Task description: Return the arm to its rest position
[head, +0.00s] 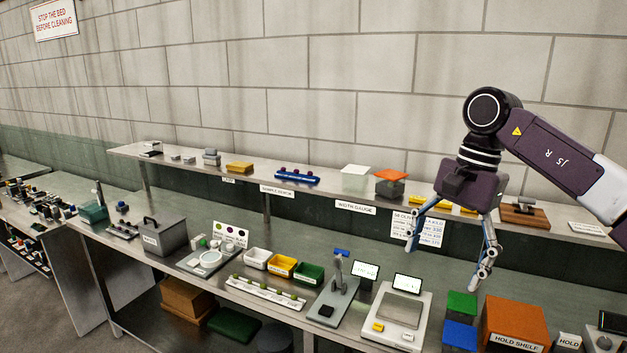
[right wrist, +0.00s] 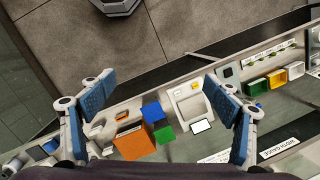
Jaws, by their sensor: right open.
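My right gripper (head: 450,245) hangs from my right arm at the right of the head view, fingers pointing down. Its two blue-padded fingers are wide apart with nothing between them. In the right wrist view the same gripper (right wrist: 158,95) is open and empty, high over the bench. The bench (head: 255,325) carries the scale (head: 402,308), an orange box (head: 513,318) labelled HOLD SHELF, and a green block (head: 462,304) and a blue block (head: 459,335) beside it. My left gripper is in neither view.
A raised shelf (head: 300,205) runs behind the bench, with a blue rack (head: 283,176) and boxes on it. White, yellow and green bins (head: 281,265), a grey lidded box (head: 164,236) and a stand (head: 335,290) occupy the bench. The block wall (head: 310,110) rises behind.

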